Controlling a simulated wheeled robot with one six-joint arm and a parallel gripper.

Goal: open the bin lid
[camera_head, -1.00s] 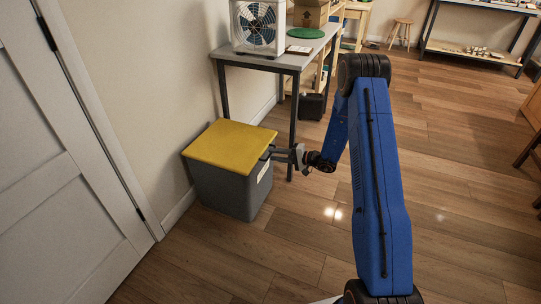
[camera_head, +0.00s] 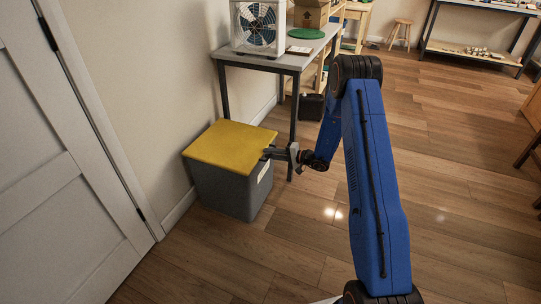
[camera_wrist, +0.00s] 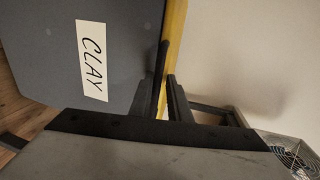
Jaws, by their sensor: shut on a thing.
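The grey bin (camera_head: 222,190) stands on the floor against the wall, with its yellow lid (camera_head: 228,145) lying flat on top. In the wrist view the bin wall (camera_wrist: 50,45) carries a white label reading CLAY (camera_wrist: 92,60), and the yellow lid (camera_wrist: 176,32) shows as a narrow strip. My gripper (camera_head: 268,153) is at the lid's right front edge. In the wrist view its fingers (camera_wrist: 163,88) are shut on a dark handle (camera_wrist: 162,60) at the lid's edge. The fingers partly hide the handle.
A grey table (camera_head: 285,60) with a fan (camera_head: 257,27) on it stands just behind the bin, its leg close to my gripper. A white door (camera_head: 60,160) is at the left. Wooden floor (camera_head: 290,240) in front of the bin is clear.

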